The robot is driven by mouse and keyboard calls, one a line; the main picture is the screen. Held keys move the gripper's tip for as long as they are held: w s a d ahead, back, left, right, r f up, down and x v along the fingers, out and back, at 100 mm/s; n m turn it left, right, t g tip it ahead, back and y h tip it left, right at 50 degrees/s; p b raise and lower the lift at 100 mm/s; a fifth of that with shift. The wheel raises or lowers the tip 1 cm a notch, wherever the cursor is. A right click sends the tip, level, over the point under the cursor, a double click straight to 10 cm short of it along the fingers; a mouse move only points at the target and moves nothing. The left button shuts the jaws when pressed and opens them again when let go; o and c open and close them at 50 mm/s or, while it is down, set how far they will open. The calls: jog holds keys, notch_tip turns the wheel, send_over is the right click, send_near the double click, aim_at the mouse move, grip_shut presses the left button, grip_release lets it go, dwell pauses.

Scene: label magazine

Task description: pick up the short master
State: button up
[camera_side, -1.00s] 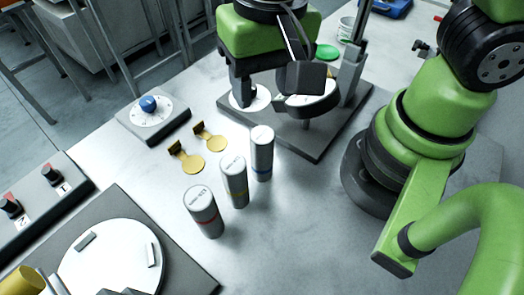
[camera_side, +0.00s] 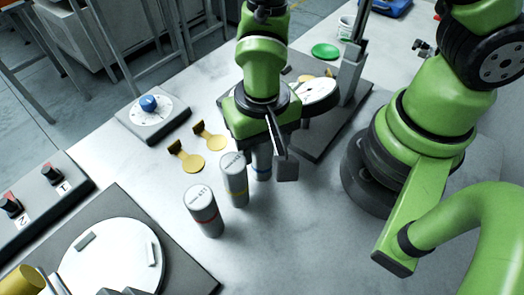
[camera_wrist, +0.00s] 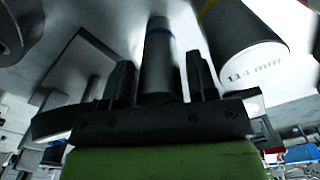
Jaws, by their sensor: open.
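Three grey cylinders stand upright in the side view. One has a red band (camera_side: 205,216), one a yellow band (camera_side: 236,185) and one a blue band (camera_side: 261,172). The yellow-banded cylinder reads "114 mm" on its end in the wrist view (camera_wrist: 250,55). I cannot read which one is the short master. My gripper (camera_wrist: 158,72) is open, with a finger on either side of the blue-banded cylinder (camera_wrist: 160,60); I cannot tell whether they touch it. In the side view my gripper hides that cylinder's top.
A dark stand plate with a post (camera_side: 350,70) is just behind my gripper. Two yellow tags (camera_side: 192,163) and a blue-knobbed dial box (camera_side: 150,115) lie to the left. A white disc (camera_side: 105,262) is at front left. The front middle is clear.

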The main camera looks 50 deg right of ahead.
jog(key=shift+f, duration=0.35)
jog(key=shift+c, duration=0.5)
grip_shut()
jog(key=shift+r, duration=0.1)
